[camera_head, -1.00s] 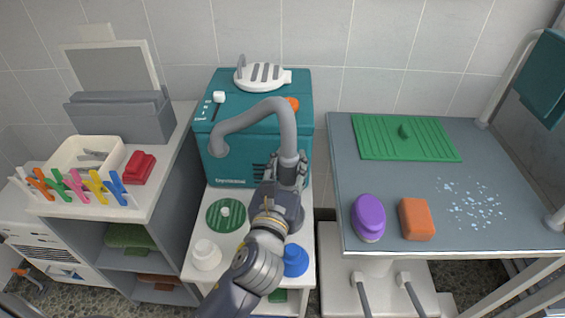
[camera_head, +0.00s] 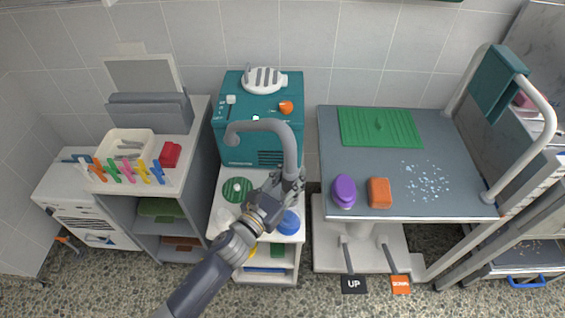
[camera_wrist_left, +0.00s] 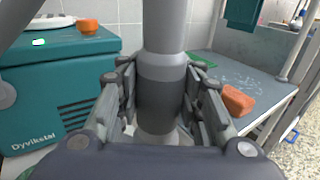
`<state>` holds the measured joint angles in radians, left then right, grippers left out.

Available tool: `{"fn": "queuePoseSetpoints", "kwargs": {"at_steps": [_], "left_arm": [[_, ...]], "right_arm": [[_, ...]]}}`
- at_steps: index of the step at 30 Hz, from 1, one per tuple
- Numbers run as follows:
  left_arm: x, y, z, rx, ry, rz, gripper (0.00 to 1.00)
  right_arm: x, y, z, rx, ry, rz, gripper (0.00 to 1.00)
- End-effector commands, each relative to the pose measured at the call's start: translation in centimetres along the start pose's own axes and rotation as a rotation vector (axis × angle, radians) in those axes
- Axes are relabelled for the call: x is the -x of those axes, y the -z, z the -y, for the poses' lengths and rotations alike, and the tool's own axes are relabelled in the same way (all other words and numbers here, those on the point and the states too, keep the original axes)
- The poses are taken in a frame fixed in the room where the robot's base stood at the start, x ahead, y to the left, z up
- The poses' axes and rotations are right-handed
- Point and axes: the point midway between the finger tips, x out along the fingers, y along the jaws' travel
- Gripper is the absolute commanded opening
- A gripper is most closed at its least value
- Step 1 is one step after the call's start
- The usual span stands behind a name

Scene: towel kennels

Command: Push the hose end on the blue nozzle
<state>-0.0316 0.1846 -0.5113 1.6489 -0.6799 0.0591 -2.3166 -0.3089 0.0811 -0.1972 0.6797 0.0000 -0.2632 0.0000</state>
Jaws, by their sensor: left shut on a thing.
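The grey hose (camera_head: 273,126) arches from the front of the teal dryer (camera_head: 233,141) and bends down. My left gripper (camera_head: 290,185) is shut around the hose near its end, holding it upright. The wrist view shows the hose's dark cuff (camera_wrist_left: 160,88) between the fingers. The blue nozzle (camera_head: 289,223) stands on the white cart top (camera_head: 228,176), in front of the gripper and slightly below it in the head view. The hose's lower tip is hidden by the gripper, so I cannot tell whether it touches the nozzle. My right gripper is not in view.
Left is a shelf unit with coloured clips (camera_head: 128,172). Right is a grey table (camera_head: 390,160) with a purple brush (camera_head: 344,191) and an orange block (camera_head: 380,193).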

Motion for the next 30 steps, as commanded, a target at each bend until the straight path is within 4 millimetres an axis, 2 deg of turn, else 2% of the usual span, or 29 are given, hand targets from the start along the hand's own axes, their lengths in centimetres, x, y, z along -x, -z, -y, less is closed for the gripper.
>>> {"fn": "queuePoseSetpoints", "kwargs": {"at_steps": [1,3,11,30], "left_arm": [[0.0,-0.6,0.1,-0.001,0.012,0.001,0.00],[0.0,-0.5,0.3,-0.001,0.025,0.002,0.00],[0.0,0.5,0.5,-0.001,0.035,0.002,0.00],[0.0,6.4,0.5,0.000,0.034,0.002,0.00]], "right_arm": [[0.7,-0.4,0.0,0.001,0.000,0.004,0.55],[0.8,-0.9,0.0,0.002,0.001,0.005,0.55],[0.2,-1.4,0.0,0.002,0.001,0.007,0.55],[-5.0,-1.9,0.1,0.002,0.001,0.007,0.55]]}}
